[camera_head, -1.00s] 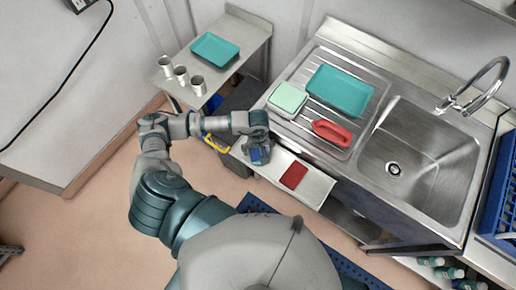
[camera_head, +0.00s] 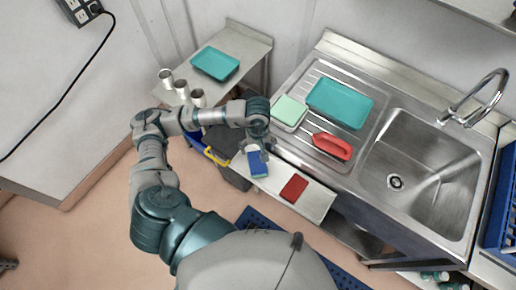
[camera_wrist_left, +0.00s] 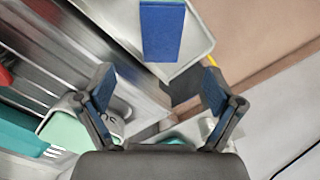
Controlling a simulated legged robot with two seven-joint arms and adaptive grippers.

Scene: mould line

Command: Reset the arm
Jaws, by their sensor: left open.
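My left gripper (camera_head: 257,145) hangs over the small steel shelf in front of the sink counter. In the left wrist view its two fingers (camera_wrist_left: 160,90) are spread wide with nothing between them. A blue block, like a sponge, (camera_head: 258,164) lies on the shelf just below the fingers in the head view. It also shows in the left wrist view (camera_wrist_left: 162,32), beyond the fingertips and apart from them. My right gripper is not in view.
A red block (camera_head: 294,188) lies on the shelf (camera_head: 314,204). The drainboard holds a mint container (camera_head: 289,111), teal tray (camera_head: 340,103) and red scoop-like item (camera_head: 332,147). Metal cups (camera_head: 182,88) and another teal tray (camera_head: 215,64) stand on the side table. The sink (camera_head: 425,165) is empty.

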